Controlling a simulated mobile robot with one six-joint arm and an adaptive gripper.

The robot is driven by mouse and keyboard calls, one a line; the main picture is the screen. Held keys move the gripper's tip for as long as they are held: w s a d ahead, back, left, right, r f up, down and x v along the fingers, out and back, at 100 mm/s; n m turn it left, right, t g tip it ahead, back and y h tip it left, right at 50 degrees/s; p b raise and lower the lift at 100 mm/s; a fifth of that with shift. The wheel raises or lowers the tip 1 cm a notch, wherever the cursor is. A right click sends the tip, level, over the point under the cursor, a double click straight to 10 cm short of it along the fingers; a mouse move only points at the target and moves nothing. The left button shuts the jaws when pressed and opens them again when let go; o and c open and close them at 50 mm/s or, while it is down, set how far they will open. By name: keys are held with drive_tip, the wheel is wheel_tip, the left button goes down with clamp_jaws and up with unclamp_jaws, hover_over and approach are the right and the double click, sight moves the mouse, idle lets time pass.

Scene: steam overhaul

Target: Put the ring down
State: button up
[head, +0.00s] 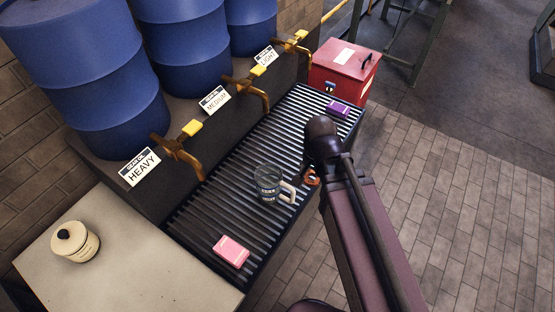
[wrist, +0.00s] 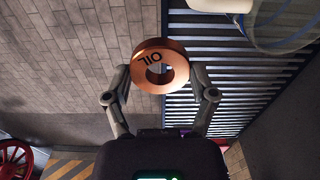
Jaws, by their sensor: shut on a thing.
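The copper-coloured ring (wrist: 143,56), marked OIL, is held between the two fingers of my gripper (wrist: 160,88) in the wrist view. The fingers press on its outer sides and its hole is open. In the head view, a small part of the ring (head: 312,180) shows beside my arm, near the right edge of the slatted rack (head: 222,196). My arm hides most of the gripper there. I cannot tell whether the ring touches the rack.
A pink box (head: 231,251) and a purple box (head: 339,108) lie on the rack. Brass taps (head: 178,156) overhang its left side. A red box (head: 343,72) stands beyond. Bare slats lie between these.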

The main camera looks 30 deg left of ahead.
drive_tip(key=shift+a+f, duration=0.1)
drive_tip(key=shift+f, duration=0.05)
drive_tip(key=w+f+m+b, duration=0.1)
drive_tip(key=f+b, duration=0.1)
drive_tip(key=w+a+f+m+b, duration=0.1)
drive_tip(key=f+b, duration=0.2)
drive_tip(key=w+a+f+m+b, duration=0.1)
drive_tip(key=f+m+b, duration=0.1)
drive_tip(key=shift+f+b, duration=0.2)
drive_tip(key=shift+b, duration=0.15)
drive_tip(key=shift+w+a+f+m+b, duration=0.15)
drive_tip(key=shift+f+m+b, duration=0.3)
drive_tip(key=shift+m, duration=0.05)
drive_tip(key=b, duration=0.1)
hover_over(283, 157)
drive_tip(key=shift+f, duration=0.7)
drive_tip(key=shift+f+b, duration=1.8)
drive_tip(key=shift+b, duration=0.2)
drive_tip(key=shift+f, duration=0.1)
